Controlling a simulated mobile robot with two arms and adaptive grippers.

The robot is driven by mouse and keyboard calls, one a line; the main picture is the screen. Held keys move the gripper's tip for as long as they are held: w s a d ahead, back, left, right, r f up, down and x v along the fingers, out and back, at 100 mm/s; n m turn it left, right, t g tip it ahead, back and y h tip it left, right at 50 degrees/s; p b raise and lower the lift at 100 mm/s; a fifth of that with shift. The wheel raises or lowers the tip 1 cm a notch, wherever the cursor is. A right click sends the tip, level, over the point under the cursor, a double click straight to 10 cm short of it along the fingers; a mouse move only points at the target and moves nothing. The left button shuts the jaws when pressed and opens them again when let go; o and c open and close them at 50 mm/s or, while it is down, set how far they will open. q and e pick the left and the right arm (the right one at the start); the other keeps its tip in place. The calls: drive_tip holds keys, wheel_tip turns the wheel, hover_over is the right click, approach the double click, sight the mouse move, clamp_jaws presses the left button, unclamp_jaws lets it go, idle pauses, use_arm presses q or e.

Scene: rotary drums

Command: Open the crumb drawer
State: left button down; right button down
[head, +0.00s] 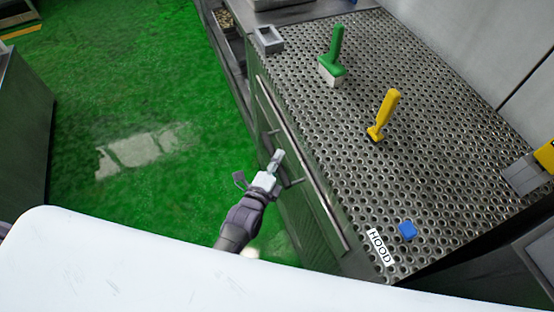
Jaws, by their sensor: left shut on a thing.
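The metal cabinet (315,226) has a front face with long bar handles (322,207). My left gripper (277,158) reaches in from below and is shut at this front face, on what looks like a lower handle of the crumb drawer. The fingers and the steep view hide most of the grip. The drawer front lies in shadow below the worktop edge, and I cannot tell how far out it stands. My right gripper is not in view.
The perforated worktop (345,140) carries a green lever (335,50), a yellow lever (384,115), a blue button (408,230) and a HOOD label (380,247). Green floor (140,90) lies open to the left. A white surface fills the bottom.

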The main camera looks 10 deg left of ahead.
use_arm(q)
drive_tip(key=s+a+p, duration=0.2)
drive_tip(key=s+a, duration=0.6)
drive_tip(key=a, duration=0.4)
drive_tip(key=s+a+p, duration=0.2)
drive_tip(key=s+a, duration=0.6)
drive_tip(key=a, duration=0.3)
drive_tip(key=shift+a, duration=0.35)
drive_tip(key=c, duration=1)
unclamp_jaws()
drive_tip(key=shift+s, duration=0.1)
drive_tip(key=v, duration=1.1)
drive_tip(key=shift+s, duration=0.4)
